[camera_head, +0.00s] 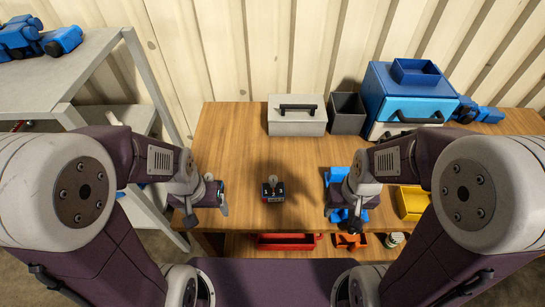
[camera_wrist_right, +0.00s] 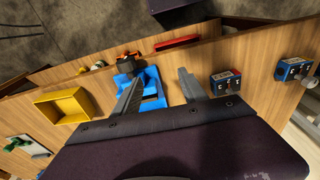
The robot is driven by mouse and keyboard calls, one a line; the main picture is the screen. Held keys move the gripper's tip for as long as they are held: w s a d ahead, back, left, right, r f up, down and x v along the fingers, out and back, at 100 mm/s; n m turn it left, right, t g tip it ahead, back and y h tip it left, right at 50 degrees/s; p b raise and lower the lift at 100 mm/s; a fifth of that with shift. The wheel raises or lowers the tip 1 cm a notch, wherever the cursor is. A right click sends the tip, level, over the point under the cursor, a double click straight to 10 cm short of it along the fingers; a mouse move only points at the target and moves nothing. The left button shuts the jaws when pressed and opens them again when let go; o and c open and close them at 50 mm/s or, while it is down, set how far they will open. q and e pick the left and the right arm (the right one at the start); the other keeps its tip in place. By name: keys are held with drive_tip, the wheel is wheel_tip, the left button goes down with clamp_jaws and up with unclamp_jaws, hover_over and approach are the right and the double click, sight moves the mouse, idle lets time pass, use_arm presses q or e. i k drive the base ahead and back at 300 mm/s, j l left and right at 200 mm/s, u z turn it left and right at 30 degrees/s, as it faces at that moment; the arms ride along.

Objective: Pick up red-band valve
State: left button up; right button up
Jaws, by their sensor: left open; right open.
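A small dark block-shaped valve (camera_head: 272,190) with a round silver knob stands on the wooden table between my grippers. In the right wrist view this block (camera_wrist_right: 225,82) shows blue and red parts. A second similar block (camera_wrist_right: 293,70) is further right there; in the head view it is partly hidden by my left gripper. I cannot tell for certain which one is the red-band valve. My left gripper (camera_head: 207,212) is open above the table's left front. My right gripper (camera_head: 345,213) is open over a blue holder (camera_head: 337,177), also between its fingers (camera_wrist_right: 160,90) in the wrist view.
At the back stand a light grey box (camera_head: 297,123), a dark grey bin (camera_head: 347,115) and a blue drawer unit (camera_head: 385,85). A yellow bin (camera_head: 412,203) is at right. A red tray (camera_head: 285,241) lies below the front edge.

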sight(268, 195)
drive_tip(key=i+u, duration=0.1)
drive_tip(key=u, duration=0.25)
drive_tip(key=i+u, duration=0.1)
drive_tip(key=u, duration=0.25)
drive_tip(key=i+l+u, duration=0.1)
drive_tip(key=u, duration=0.25)
